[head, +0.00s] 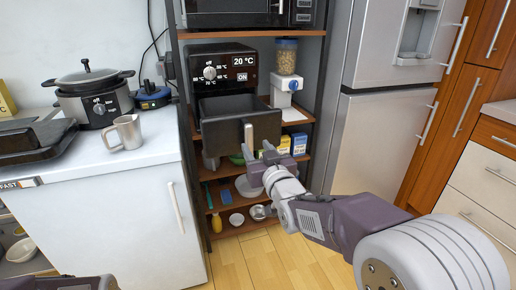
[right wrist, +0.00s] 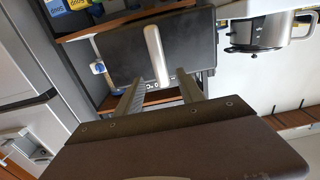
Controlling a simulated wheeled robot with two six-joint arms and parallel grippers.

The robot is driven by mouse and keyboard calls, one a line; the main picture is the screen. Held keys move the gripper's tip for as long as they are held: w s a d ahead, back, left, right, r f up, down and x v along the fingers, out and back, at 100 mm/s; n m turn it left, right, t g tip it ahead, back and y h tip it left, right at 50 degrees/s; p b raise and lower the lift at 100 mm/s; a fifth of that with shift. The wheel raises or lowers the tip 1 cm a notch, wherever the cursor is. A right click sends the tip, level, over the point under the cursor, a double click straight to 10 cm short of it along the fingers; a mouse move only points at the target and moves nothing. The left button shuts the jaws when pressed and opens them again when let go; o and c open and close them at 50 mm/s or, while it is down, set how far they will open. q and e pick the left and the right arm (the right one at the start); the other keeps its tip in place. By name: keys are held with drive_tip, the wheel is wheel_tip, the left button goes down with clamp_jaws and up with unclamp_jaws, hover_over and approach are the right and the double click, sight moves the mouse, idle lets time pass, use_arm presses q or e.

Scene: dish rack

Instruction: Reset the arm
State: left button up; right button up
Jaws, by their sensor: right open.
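My right arm reaches in from the lower right of the head view. Its gripper (head: 266,152) is in front of the shelf, just right of and below the handle (head: 248,136) of the black air fryer's drawer (head: 223,133). The air fryer (head: 224,66) shows 20 °C, and its drawer stands pulled out. In the right wrist view the gripper (right wrist: 158,80) has its two fingers apart with nothing between them. The pale handle (right wrist: 156,54) on the dark drawer front (right wrist: 190,40) lies just beyond the fingertips. My left gripper is not visible; only a dark purple part of mine shows at the bottom left.
The shelf rack (head: 182,100) holds a microwave (head: 248,12), a dispenser (head: 286,88), boxes and bowls. A steel fridge (head: 375,130) stands right of it. Open floor (head: 245,262) lies in front.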

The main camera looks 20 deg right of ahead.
drive_tip(key=shift+s, duration=0.6)
drive_tip(key=shift+f, duration=0.1)
drive_tip(key=s+f+g, duration=0.3)
drive_tip(key=f+g, duration=0.1)
drive_tip(key=f, duration=0.6)
drive_tip(key=s+f+g, duration=0.3)
drive_tip(key=f+g, duration=0.1)
drive_tip(key=f, duration=0.6)
drive_tip(key=s+f+g, duration=0.4)
drive_tip(key=s+f, duration=0.1)
drive_tip(key=s, duration=0.3)
drive_tip(key=s+f+g, duration=0.4)
drive_tip(key=s+f, duration=0.1)
drive_tip(key=s, duration=0.4)
wheel_tip(320, 180, up, 33)
drive_tip(key=p, duration=3.3)
drive_tip(key=shift+s+r+m+g, duration=0.2)
drive_tip(key=shift+s+m+g, duration=0.1)
drive_tip(key=shift+g, duration=0.1)
